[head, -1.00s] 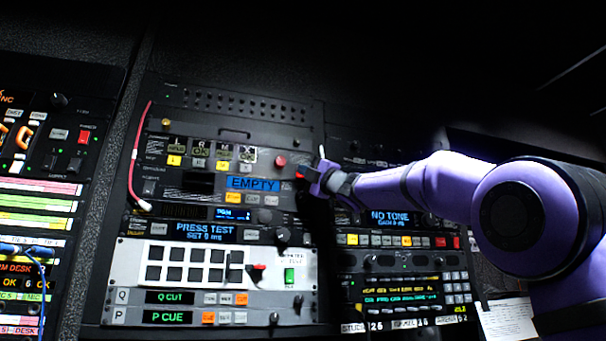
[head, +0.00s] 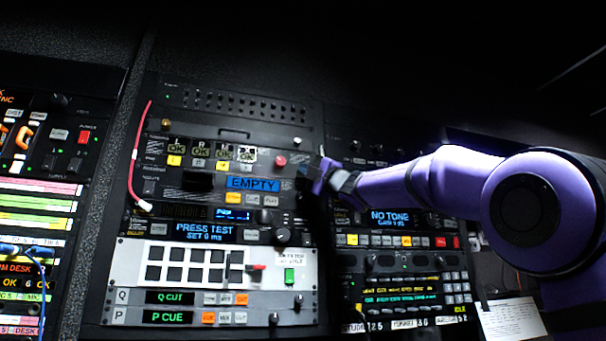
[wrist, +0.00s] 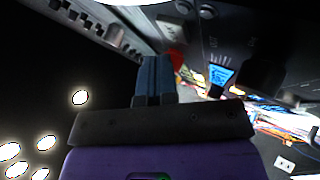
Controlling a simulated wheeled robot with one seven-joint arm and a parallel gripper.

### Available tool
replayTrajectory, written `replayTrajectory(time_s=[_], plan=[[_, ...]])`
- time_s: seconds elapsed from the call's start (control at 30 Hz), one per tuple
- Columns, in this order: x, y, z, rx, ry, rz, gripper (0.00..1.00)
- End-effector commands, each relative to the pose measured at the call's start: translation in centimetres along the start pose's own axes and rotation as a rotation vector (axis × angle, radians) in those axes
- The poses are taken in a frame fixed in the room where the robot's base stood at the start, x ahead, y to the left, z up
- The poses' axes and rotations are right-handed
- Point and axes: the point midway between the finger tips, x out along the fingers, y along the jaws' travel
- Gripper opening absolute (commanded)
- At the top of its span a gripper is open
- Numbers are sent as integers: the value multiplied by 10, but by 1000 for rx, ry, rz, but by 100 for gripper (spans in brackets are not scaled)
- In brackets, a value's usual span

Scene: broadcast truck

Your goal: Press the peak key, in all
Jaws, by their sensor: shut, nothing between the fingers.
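Several small keys sit in rows on the middle rack. Their lettering is too small to read, so I cannot tell which is the peak key. One key row (head: 198,163) lies under the small "OK" displays (head: 201,150); another (head: 252,199) lies under the blue "EMPTY" display (head: 253,184). My gripper (head: 314,172) is at the right edge of this rack, right of the "EMPTY" display and a red button (head: 280,160). In the wrist view my gripper's fingers (wrist: 154,74) are together and empty, with the rack face to their right. Contact with any key cannot be seen.
A "PRESS TEST" unit (head: 206,231) and a pale panel with dark square pads (head: 131,252) are lower down. A red cable (head: 134,155) hangs at left. The "NO TONE" unit (head: 391,218) is below my arm. Dark open room lies above.

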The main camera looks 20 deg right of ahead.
Motion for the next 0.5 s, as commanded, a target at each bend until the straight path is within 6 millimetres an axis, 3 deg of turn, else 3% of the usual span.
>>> replayTrajectory(time_s=[0.5], plan=[[-12, 9, -9, -1, 0, 0, 0]])
